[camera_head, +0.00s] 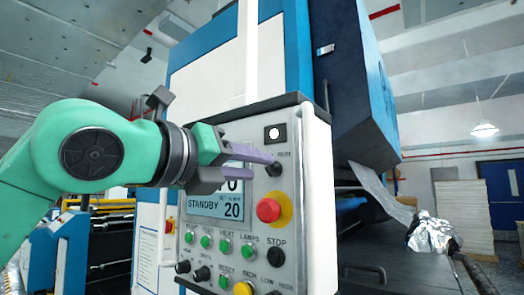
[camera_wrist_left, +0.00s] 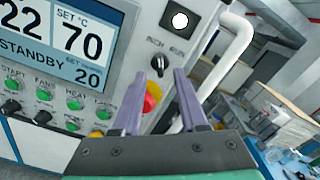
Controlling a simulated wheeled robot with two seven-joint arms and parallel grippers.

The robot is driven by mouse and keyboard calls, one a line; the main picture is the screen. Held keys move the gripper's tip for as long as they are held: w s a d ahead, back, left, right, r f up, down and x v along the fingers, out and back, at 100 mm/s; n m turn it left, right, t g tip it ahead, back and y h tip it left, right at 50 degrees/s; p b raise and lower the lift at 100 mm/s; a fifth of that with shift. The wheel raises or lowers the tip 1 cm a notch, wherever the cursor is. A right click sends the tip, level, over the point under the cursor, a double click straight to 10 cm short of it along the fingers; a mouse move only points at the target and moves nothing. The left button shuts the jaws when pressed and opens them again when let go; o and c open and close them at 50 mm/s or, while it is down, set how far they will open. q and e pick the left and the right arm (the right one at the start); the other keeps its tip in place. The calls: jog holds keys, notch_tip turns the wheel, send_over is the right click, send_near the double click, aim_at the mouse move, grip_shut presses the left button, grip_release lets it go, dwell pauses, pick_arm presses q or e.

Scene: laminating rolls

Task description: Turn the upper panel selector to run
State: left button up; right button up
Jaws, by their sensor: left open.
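In the left wrist view the fingertips (camera_wrist_left: 160,74) lie either side of the selector, with no visible contact. My right gripper is not in view.
A red emergency button (camera_head: 269,210) on a yellow ring sits just below the selector. The display (camera_head: 215,207) reads STANDBY, partly hidden by my gripper. Green buttons (camera_head: 225,246) and black knobs line the lower panel. A white pipe (camera_wrist_left: 228,50) runs beside the panel.

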aim_at(267, 168)
pick_arm(q)
jog(key=x, duration=0.2)
jog(key=shift+w+d+r+p, duration=0.1)
jog(key=shift+w+d+p, duration=0.15)
jog(key=shift+p, duration=0.15)
jog(key=shift+w, duration=0.25)
jog(key=shift+s, duration=0.1)
grip_shut()
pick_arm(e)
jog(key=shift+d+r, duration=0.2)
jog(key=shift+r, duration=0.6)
pick_arm(q)
jog(key=shift+m, duration=0.4)
jog(key=m, duration=0.2)
jog(key=shift+m, duration=0.3)
jog(key=m, duration=0.2)
jog(key=shift+m, duration=0.3)
jog(key=m, duration=0.5)
jog(key=shift+m, duration=0.4)
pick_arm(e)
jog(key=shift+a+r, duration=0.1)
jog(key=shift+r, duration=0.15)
